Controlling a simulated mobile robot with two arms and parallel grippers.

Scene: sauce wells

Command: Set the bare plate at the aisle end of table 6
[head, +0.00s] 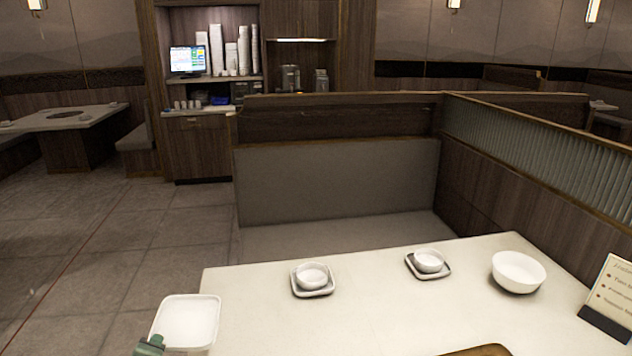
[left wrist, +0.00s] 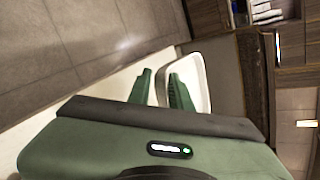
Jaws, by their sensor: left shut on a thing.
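The bare plate, white and squarish with rounded corners (head: 186,320), is at the left edge of the pale table (head: 255,318) in the head view, nearly level. It overlaps the table's left edge; I cannot tell whether it touches the top. My green left gripper (head: 151,346) is shut on the plate's near rim. In the left wrist view the left gripper's fingers (left wrist: 163,88) are at the plate (left wrist: 203,80), whose rim shows past them. My right gripper is not in view.
On the table, two small white bowls sit on square saucers (head: 300,291) (head: 443,273). A larger white bowl (head: 518,268) and a menu stand (head: 610,300) are at the right. A brown board (head: 485,351) shows at the bottom. The tabletop beside the plate is clear; tiled aisle floor (head: 110,250) lies left.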

